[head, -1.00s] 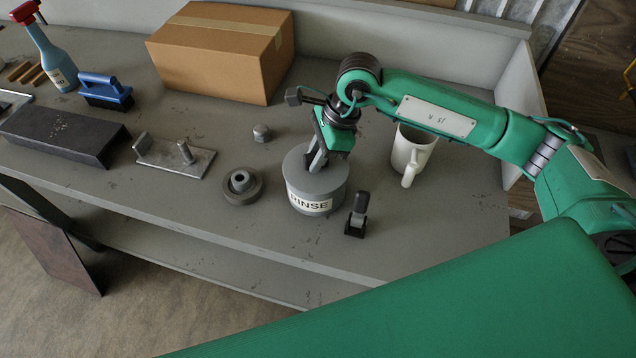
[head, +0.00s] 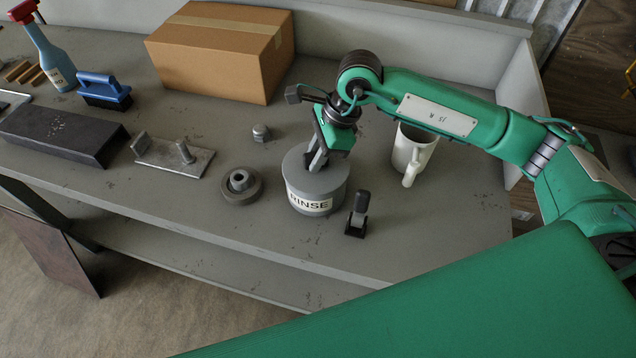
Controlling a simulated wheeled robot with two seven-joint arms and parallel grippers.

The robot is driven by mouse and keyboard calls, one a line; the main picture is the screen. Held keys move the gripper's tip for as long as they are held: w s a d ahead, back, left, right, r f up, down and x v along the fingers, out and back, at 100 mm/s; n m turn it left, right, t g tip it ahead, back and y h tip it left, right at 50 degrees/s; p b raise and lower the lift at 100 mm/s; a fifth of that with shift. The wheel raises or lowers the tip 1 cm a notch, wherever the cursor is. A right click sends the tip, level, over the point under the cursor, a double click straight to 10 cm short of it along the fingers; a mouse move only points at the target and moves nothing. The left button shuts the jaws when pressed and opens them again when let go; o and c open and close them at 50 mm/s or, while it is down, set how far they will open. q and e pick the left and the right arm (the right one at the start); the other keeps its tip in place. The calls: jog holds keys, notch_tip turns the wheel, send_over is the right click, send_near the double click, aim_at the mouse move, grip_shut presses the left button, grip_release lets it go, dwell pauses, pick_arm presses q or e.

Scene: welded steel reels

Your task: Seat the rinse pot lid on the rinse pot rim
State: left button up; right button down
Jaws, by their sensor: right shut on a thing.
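The rinse pot (head: 312,203) is a grey round pot with a white "RINSE" label, standing upright on the grey bench. The rinse pot lid (head: 295,166) is a flat grey disc at the top of the pot. It looks level and lined up with the rim; I cannot tell whether a small gap is left under it. My right gripper (head: 317,163) points down from above and is shut on the lid at its middle, where its fingers hide the grip. My left gripper is not in view.
A white mug (head: 411,155) stands right of the pot. A black toggle clamp (head: 358,215) is close at the pot's front right. A round flanged part (head: 241,185) and a hex nut (head: 261,133) lie to the left. A cardboard box (head: 220,55) stands behind.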

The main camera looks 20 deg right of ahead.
jog(key=shift+f, duration=0.1)
jog(key=c, duration=1.2)
grip_release()
jog(key=shift+o, duration=0.3)
jog(key=o, duration=1.1)
jog(key=shift+o, duration=0.2)
